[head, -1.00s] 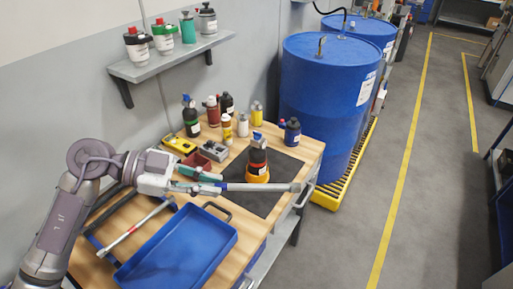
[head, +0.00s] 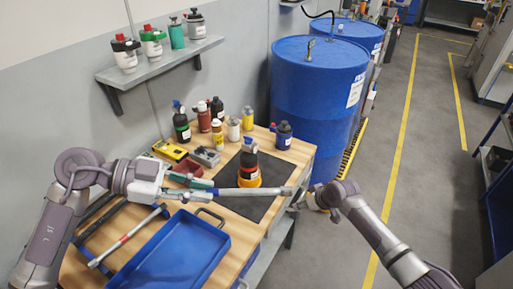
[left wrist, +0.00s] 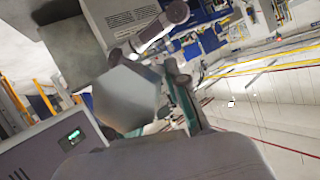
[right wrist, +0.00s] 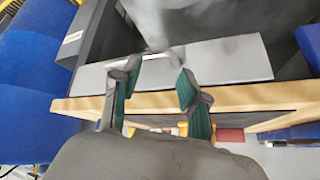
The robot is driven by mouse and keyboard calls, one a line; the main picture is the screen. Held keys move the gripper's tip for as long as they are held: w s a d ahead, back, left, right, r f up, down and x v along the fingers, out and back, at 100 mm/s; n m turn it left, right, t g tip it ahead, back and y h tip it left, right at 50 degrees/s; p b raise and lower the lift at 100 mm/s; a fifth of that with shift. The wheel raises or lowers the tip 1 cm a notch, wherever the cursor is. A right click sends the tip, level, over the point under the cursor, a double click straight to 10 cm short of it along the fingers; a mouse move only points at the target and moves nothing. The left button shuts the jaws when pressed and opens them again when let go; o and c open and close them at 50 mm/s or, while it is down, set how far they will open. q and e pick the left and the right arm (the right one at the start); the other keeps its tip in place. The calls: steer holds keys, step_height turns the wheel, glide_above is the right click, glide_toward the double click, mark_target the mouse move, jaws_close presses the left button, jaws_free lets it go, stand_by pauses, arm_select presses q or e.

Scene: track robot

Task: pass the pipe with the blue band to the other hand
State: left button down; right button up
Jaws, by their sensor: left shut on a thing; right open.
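The grey pipe with the blue band (head: 250,191) is in my left gripper (head: 203,187), which is shut on it near its left part. The pipe is held level above the bench and points right; its blue band shows just beside the fingers. My right gripper (head: 304,198) is close to the pipe's right end. In the right wrist view the right gripper's fingers (right wrist: 152,82) are apart, and a pale piece, seemingly the pipe's end, shows near the fingertips. I cannot tell whether they touch. The left wrist view is too cluttered to make out the pipe surely.
A pipe with a red band (head: 128,238) lies on the bench beside a blue tray (head: 196,262). Several bottles stand at the back. A blue drum (head: 315,95) stands beyond the bench.

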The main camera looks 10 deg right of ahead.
steer(key=w+a+r+n+y, duration=0.1)
steer(key=w+a+r+n, duration=0.1)
steer(key=a+r, duration=0.5)
steer(key=w+a+r+n+y, duration=0.1)
steer(key=w+a+r+y, duration=0.1)
steer(key=r, duration=1)
arm_select(q)
steer(key=shift+s, duration=0.1)
arm_select(e)
step_height(320, 180, up, 24)
steer(key=n+g+h, duration=0.1)
steer(key=n+g, duration=0.2)
steer(key=n, duration=0.8)
glide_above(230, 190)
steer(key=s+d, duration=0.3)
steer(key=d, duration=0.1)
steer(key=shift+h, duration=0.3)
steer(key=x, duration=1.1)
steer(key=shift+s+d+f, duration=0.1)
steer(key=shift+f, duration=0.2)
